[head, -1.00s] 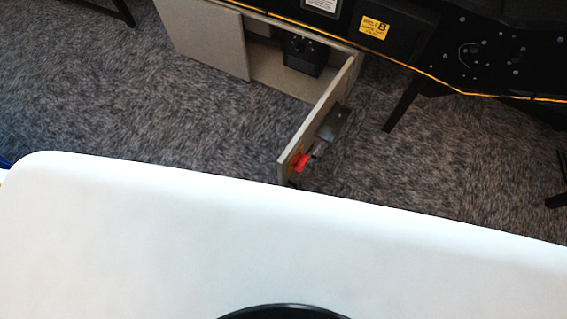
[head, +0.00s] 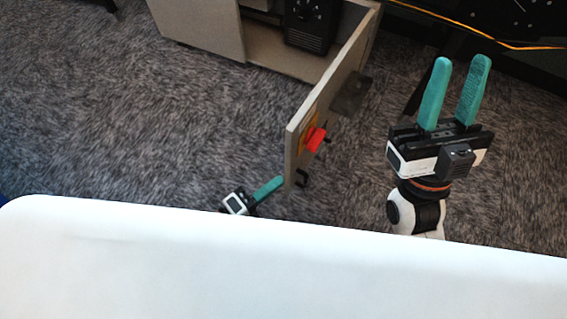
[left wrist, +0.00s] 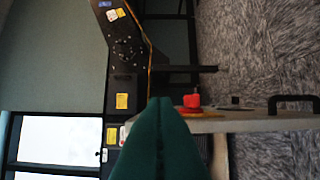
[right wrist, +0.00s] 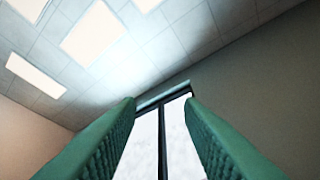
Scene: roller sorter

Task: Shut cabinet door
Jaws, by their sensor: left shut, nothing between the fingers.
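The cabinet (head: 205,30) stands at the top with its grey door (head: 345,70) swung wide open, sticking out toward me. The door's outer face carries a red switch (head: 315,138) and a black handle (head: 302,179); the switch (left wrist: 192,100) and handle (left wrist: 290,103) also show in the left wrist view. My left gripper (head: 277,182) is shut and empty, on the left, inner side of the door near its free edge. I cannot tell whether it touches. My right gripper (head: 455,67) is open and empty, to the right of the door.
A black device (head: 312,25) sits inside the cabinet. A dark machine frame with an orange cable (head: 475,38) is at the upper right. Carpet (head: 130,120) lies clear left of the door. My own white body fills the bottom.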

